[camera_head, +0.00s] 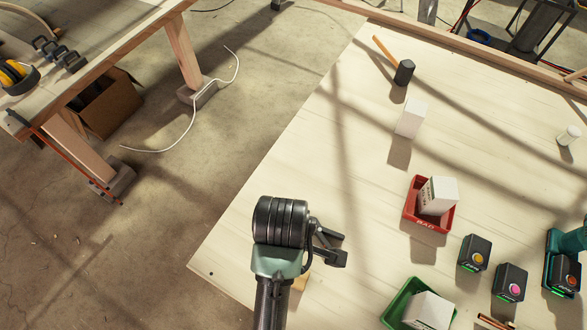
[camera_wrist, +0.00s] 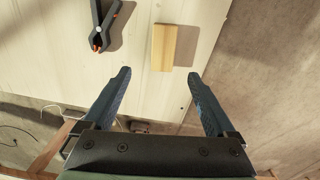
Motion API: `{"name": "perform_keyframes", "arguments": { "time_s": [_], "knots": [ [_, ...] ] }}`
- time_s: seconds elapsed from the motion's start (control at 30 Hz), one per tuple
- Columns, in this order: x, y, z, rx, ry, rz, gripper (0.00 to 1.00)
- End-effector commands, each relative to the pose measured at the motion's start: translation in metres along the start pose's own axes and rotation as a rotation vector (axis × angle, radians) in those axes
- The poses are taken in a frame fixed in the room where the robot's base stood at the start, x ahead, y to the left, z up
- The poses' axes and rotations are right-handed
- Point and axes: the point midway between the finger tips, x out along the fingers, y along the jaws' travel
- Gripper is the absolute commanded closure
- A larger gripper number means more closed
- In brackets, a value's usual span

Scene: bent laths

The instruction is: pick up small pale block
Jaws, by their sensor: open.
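The small pale block (camera_wrist: 160,47) is a light wooden piece with a yellower side. It lies on the pale tabletop (camera_wrist: 60,70) near the table's edge. In the wrist view it is just beyond my open fingertips, between their lines, and not touched. In the head view only a bit of the block (camera_head: 301,281) shows beside my arm, which hides the rest. My gripper (camera_head: 337,248) is above the table near its lower left corner, open and empty. Both fingers of my gripper (camera_wrist: 158,76) show in the wrist view.
A black clamp with orange tips (camera_wrist: 102,28) lies left of the block. A red bin (camera_head: 411,212) and a green bin (camera_head: 397,301) each hold a white box. Batteries (camera_head: 474,253), a white block (camera_head: 411,118) and a mallet (camera_head: 403,72) are farther right.

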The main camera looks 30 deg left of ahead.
Motion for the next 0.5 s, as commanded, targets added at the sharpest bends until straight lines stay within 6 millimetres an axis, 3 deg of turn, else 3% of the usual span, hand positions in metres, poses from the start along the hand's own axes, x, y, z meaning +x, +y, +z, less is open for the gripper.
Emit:
{"name": "perform_keyframes", "arguments": {
  "time_s": [0.07, 0.17, 0.5],
  "knots": [
    [-0.005, -0.007, 0.001, -0.017, -0.007, -0.025, 0.09],
    [0.003, -0.009, 0.001, -0.023, -0.010, -0.036, 0.09],
    [0.062, -0.010, 0.002, -0.022, -0.009, -0.033, 0.09]
  ]
}}
